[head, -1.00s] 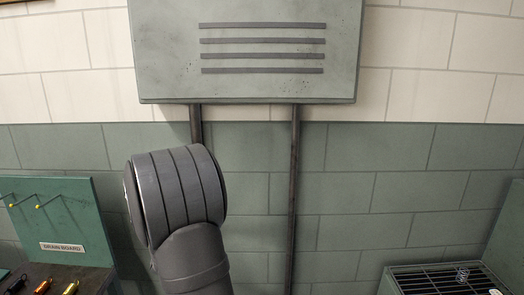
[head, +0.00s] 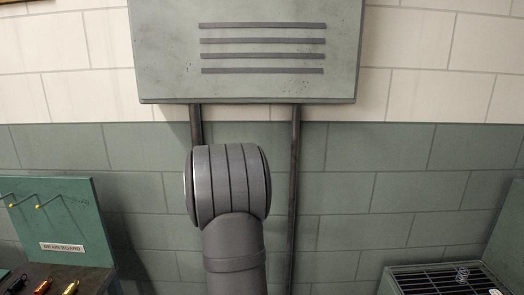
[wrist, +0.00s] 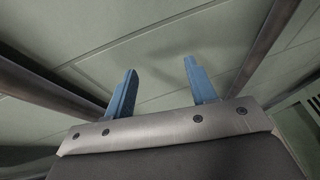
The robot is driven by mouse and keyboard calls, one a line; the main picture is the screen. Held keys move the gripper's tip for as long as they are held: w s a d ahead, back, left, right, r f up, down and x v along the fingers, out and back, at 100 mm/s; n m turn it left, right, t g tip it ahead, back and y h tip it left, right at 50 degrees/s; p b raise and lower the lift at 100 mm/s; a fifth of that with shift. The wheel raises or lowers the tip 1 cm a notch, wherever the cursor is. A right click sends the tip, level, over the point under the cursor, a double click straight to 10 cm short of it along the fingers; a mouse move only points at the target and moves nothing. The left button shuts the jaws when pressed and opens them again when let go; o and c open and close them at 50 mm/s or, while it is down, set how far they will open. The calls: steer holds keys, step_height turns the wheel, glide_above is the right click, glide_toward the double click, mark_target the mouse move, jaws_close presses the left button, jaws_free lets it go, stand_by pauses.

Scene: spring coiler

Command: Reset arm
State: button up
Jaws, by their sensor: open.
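My gripper (wrist: 160,85) shows in the wrist view with two blue fingers standing well apart. Nothing is between them. Behind them is the tiled wall (wrist: 150,45), with a dark pipe on each side. In the head view a grey rounded part of my arm stands in front of the wall, below the wall cabinet. My gripper's fingers are hidden in the head view.
A vented cabinet (head: 250,90) hangs on the wall, with two pipes (head: 294,200) running down. At left is a green drain board (head: 75,215) with pegs, and small coloured items (head: 42,286) below. At right is a dark rack (head: 440,278) holding a small spring (head: 462,274).

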steer(key=d, duration=0.3)
steer(key=d+m+h, duration=0.1)
steer(key=d, duration=0.2)
steer(key=d+h, duration=0.1)
steer(key=d, duration=0.3)
steer(key=shift+w+d+f+m+g, duration=0.1)
steer(key=shift+w+f+m+g, duration=0.2)
steer(key=shift+w+f+m, duration=0.1)
